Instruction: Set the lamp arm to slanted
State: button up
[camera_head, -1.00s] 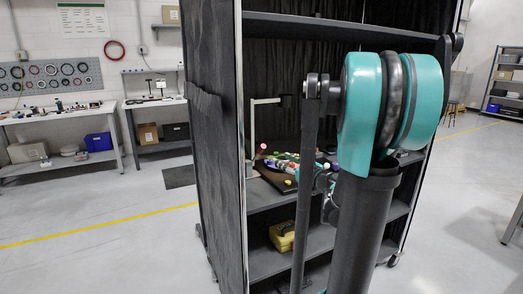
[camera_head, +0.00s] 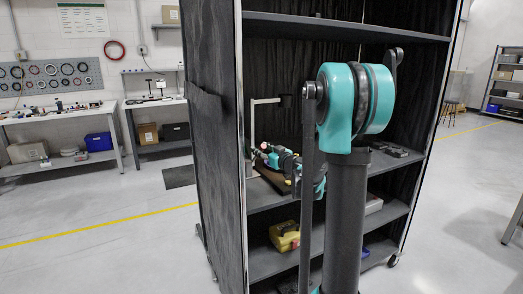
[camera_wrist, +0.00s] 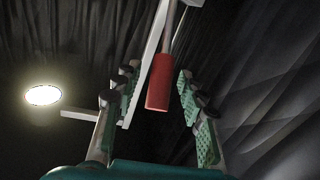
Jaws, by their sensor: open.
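The lamp (camera_head: 252,135) stands on the shelf at the left side of the cabinet, with a pale upright post. Its arm (camera_head: 266,101) reaches right, about level, to a small dark shade (camera_head: 285,100). In the wrist view a red cylinder (camera_wrist: 159,85) hangs from a thin rod beside a pale bar (camera_wrist: 146,70). My gripper (camera_wrist: 158,76) is open, with one green-padded finger on each side of the red cylinder in this view. I cannot tell the depth between them or any contact. In the head view my gripper (camera_head: 275,156) is small, near the lamp post, its fingers unclear.
A bright round light (camera_wrist: 43,95) shows at left in the wrist view. A dark board (camera_head: 272,180) lies on the shelf below my gripper. The cabinet's side panel (camera_head: 212,140) is close on the left. A yellow box (camera_head: 285,236) sits on the lower shelf.

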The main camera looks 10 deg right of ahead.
aim_at(252, 130)
jog(key=shift+c, duration=0.5)
grip_shut()
jog(key=shift+w+r, duration=0.1)
jog(key=shift+r, duration=0.05)
jog(key=shift+w+a+r+g+h, duration=0.25)
jog(key=shift+w+r+g+h, duration=0.05)
jog(key=shift+w+r+g, duration=0.35)
jog(key=w+a+r+g+h, duration=0.1)
jog(key=w+g, duration=0.1)
jog(key=w, duration=0.1)
jog(key=w+a+r+g+h, duration=0.1)
jog(key=w+g, duration=0.1)
jog(key=w+r+m+g, duration=0.1)
jog(key=w+g, duration=0.2)
jog(key=shift+w+a+h, duration=0.35)
jog(key=shift+a+h, duration=0.05)
jog(key=shift+w+a+f+g+h, duration=0.15)
jog(key=shift+w+a+g, duration=0.1)
jog(key=shift+w+g, duration=0.4)
jog(key=shift+w+a+f+g+h, duration=0.15)
jog(key=shift+w+a+g, duration=0.2)
jog(key=shift+w, duration=0.5)
jog(key=shift+d, duration=0.1)
